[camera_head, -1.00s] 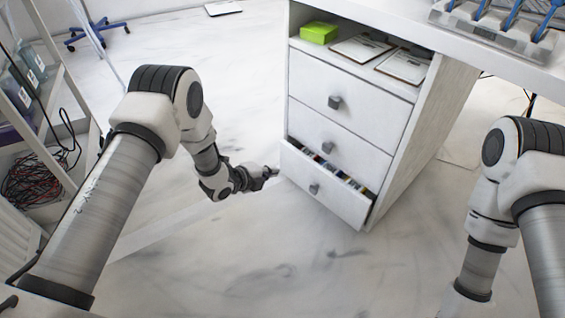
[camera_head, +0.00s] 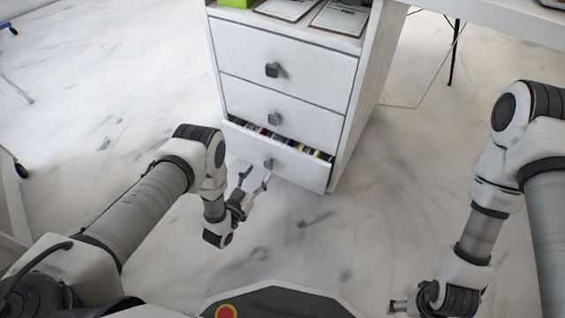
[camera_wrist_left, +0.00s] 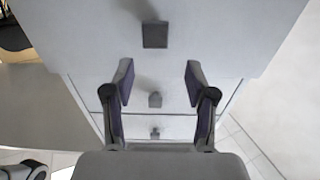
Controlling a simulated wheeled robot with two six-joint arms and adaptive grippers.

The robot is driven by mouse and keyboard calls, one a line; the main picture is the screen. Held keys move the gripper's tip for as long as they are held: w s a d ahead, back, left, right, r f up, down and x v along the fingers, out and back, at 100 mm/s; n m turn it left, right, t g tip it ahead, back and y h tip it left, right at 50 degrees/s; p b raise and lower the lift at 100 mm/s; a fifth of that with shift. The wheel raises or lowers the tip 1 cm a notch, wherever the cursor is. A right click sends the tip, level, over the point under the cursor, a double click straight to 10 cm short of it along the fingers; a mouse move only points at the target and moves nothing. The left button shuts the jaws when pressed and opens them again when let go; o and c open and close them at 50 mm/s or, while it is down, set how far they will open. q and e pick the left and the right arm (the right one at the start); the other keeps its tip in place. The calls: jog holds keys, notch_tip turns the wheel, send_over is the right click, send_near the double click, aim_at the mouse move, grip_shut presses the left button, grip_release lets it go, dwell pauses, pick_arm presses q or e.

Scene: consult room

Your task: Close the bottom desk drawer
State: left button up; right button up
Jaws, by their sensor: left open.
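The bottom drawer (camera_head: 285,163) of the white desk cabinet is pulled partly out, with small coloured items showing along its top opening. Its dark square knob (camera_head: 269,164) is at the middle of the front. My left gripper (camera_head: 256,179) is open and empty, just in front of and slightly left of that knob, apparently not touching it. In the left wrist view my left gripper (camera_wrist_left: 158,82) has its fingers spread, with drawer fronts and knobs beyond. My right gripper (camera_head: 396,306) is low at the picture's bottom, far from the drawer; its jaws are too small to read.
The middle drawer (camera_head: 250,103) and top drawer (camera_head: 310,68) are shut. Papers (camera_head: 340,18) and a green box (camera_head: 236,3) lie on the open shelf above. The marbled floor (camera_head: 110,110) around the cabinet's front is clear.

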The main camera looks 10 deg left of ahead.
aim_at(268, 167)
pick_arm(q)
jog(key=w+f+b, duration=0.1)
jog(key=w+d+b, duration=0.1)
jog(key=w, duration=0.1)
jog(key=w+d+f+b, duration=0.1)
jog(key=w+b, duration=0.1)
jog(key=shift+f, duration=0.3)
jog(key=shift+w+r, duration=0.1)
jog(key=shift+w, duration=0.05)
jog(key=shift+w+r, duration=0.1)
grip_shut()
